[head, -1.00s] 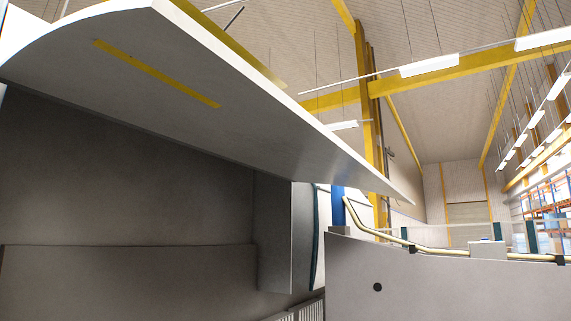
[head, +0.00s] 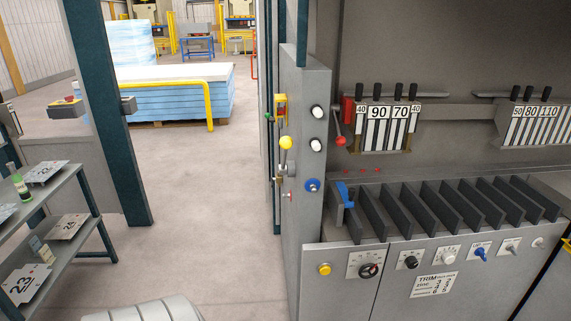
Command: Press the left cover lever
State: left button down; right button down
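Several levers show on the machine (head: 308,240), and I cannot tell which one is the left cover lever. One lever with a yellow ball knob (head: 286,143) stands on the narrow left end face of the machine, its knob at the top. One lever with a red ball knob (head: 339,140) hangs from a red block at the left end of the tool rack, its knob at the bottom. A short blue lever (head: 344,194) sits at the left end of the row of dark slots.
A control panel with a yellow button (head: 324,269) and several knobs runs along the machine's front. A dark green post (head: 105,110) and a shelf with numbered plates (head: 35,225) stand at left. Between them and the machine the floor (head: 205,210) is clear.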

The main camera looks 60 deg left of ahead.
aim_at(286, 143)
jog(key=u, duration=1.95)
jog(key=i+j, duration=0.45)
